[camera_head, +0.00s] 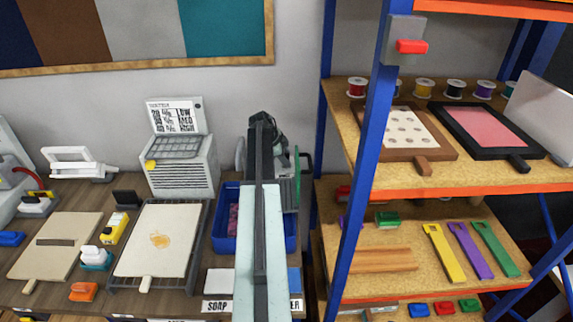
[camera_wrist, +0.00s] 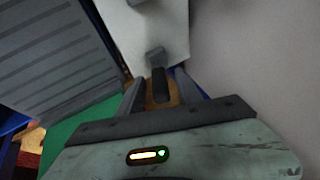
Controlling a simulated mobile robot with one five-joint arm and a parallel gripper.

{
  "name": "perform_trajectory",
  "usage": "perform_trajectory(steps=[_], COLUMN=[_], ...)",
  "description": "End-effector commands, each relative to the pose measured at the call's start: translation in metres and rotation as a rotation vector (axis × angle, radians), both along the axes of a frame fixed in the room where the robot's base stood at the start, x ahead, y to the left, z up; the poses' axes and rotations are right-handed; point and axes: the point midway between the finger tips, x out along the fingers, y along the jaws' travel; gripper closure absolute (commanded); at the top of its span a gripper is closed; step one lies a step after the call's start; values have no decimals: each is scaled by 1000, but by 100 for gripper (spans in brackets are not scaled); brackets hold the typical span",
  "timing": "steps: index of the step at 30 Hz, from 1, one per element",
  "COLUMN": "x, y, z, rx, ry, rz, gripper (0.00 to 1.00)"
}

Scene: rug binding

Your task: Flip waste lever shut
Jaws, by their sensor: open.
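In the wrist view, a short dark lever-like bar (camera_wrist: 159,84) with a grey block at its far end stands in front of a white panel (camera_wrist: 130,30). I cannot tell for sure that it is the waste lever, or whether it is touched. My gripper (camera_wrist: 161,92) is open, with one finger to each side of the bar. A tan patch shows between the fingers. In the head view my arm reaches to the back of the bench and covers most of a grey and green machine (camera_head: 297,172); the fingertips and any lever there are hidden.
A blue bin (camera_head: 222,228) stands beside my arm, with a grey slatted box (camera_head: 185,168) to the left. A blue-framed shelf rack (camera_head: 365,170) stands close on the right, carrying a red switch (camera_head: 411,47). In the wrist view a grey ribbed panel (camera_wrist: 50,50) is at left.

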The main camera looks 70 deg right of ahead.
Motion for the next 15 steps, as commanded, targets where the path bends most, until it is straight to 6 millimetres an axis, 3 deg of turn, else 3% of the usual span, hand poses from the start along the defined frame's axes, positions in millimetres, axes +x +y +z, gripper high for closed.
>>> perform_trajectory(steps=[6,11,15], x=[-1,-1,-1], y=[-1,-1,-1], z=[0,0,0], rx=[0,-1,-1], ry=[0,0,0], rz=[0,-1,-1], gripper=[58,100,100])
